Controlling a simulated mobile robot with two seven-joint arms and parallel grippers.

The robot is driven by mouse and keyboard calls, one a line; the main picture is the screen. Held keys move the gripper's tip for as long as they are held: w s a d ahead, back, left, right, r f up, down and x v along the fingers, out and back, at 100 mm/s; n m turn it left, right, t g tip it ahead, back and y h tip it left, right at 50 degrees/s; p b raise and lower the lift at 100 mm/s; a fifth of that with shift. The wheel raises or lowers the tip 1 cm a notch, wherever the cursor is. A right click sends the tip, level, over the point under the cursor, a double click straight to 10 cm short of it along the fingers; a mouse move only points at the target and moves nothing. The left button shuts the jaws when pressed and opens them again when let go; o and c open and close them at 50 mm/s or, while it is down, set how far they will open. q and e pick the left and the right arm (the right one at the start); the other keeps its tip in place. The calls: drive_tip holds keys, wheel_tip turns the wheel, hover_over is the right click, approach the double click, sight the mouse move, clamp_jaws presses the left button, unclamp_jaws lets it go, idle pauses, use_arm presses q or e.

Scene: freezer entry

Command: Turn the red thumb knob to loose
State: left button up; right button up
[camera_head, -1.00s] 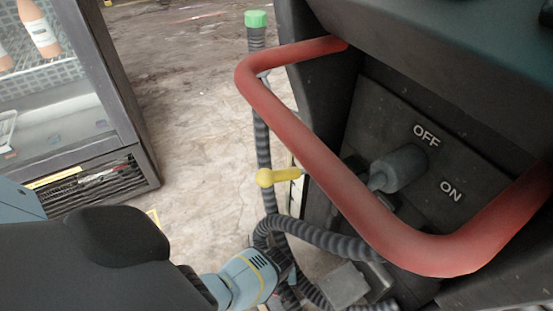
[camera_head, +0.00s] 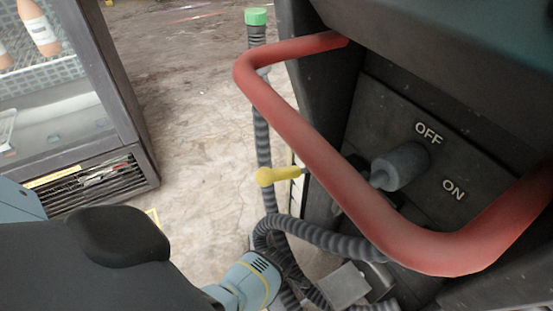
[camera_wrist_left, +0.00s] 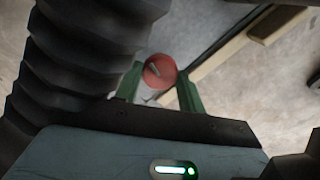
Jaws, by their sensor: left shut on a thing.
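The red thumb knob (camera_wrist_left: 160,71) shows in the left wrist view as a small round red disc with a grey pin or mark on its face. My left gripper (camera_wrist_left: 158,82) has its two green fingers on either side of the knob and is shut on it. In the head view my left arm comes in at the lower left, its blue wrist low beside the hoses. The fingers and the knob are hidden there. My right gripper is in neither view.
A dark ribbed hose (camera_wrist_left: 70,60) runs close beside my left gripper; ribbed hoses (camera_head: 320,236) also show in the head view. A red bar handle (camera_head: 330,165), a grey OFF/ON switch (camera_head: 402,166) and a yellow-ended lever (camera_head: 275,176) are nearby. A glass-fronted cabinet (camera_head: 125,110) stands left; floor between is clear.

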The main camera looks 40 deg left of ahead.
use_arm(q)
drive_tip(key=shift+s+d+f+n, duration=0.15)
drive_tip(key=shift+d+n, duration=0.05)
drive_tip(key=shift+n, duration=1.3)
drive_tip(key=o, duration=1)
drive_tip(key=shift+c, duration=0.2)
drive_tip(key=shift+a, duration=0.1)
